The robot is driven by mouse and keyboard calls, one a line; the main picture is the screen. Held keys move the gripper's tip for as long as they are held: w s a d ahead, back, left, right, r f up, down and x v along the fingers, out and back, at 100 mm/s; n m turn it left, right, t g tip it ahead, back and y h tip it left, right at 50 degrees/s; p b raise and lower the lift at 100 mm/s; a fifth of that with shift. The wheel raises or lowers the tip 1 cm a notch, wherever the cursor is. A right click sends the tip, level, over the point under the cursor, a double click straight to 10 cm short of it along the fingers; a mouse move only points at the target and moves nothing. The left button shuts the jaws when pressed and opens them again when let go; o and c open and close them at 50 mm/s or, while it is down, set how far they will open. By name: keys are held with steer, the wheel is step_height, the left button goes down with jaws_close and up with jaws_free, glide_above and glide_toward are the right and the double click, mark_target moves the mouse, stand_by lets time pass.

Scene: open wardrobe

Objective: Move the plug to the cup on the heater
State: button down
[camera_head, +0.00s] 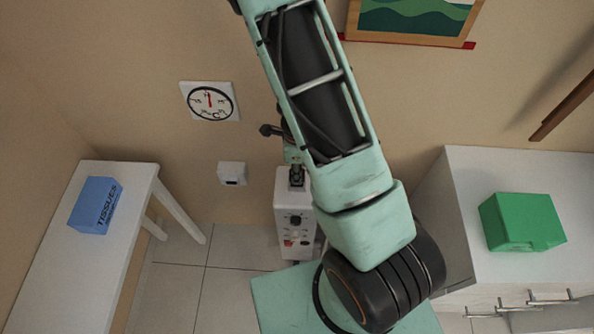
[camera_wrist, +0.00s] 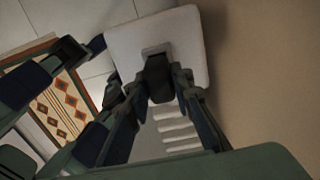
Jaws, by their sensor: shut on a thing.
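The heater (camera_head: 291,244) is a white upright box with dark knobs on its front, standing on the floor against the wall. In the wrist view its pale top (camera_wrist: 188,42) and white slats (camera_wrist: 176,128) show. My gripper (camera_wrist: 160,88) is shut on the dark plug (camera_wrist: 158,73), which is between the fingertips. The plug is at a small grey square fitting (camera_wrist: 154,50) on the heater top, likely the cup; I cannot tell whether it is inside or just above. In the head view my gripper (camera_head: 294,158) is over the heater top, partly hidden behind my arm.
A white wall outlet (camera_head: 231,173) is left of the heater, below a clock-like dial (camera_head: 210,101). A white table (camera_head: 112,235) with a blue tissue box (camera_head: 96,205) stands left. A white cabinet (camera_head: 470,185) with a green box (camera_head: 521,222) stands right. A patterned item (camera_wrist: 62,108) lies left in the wrist view.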

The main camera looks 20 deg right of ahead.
steer(key=shift+f+b, duration=0.9)
steer(key=shift+f, duration=0.35)
steer(key=c, duration=1.6)
jaws_free()
steer(key=shift+r, duration=0.1)
step_height(320, 180, up, 12)
steer(key=shift+w, duration=0.1)
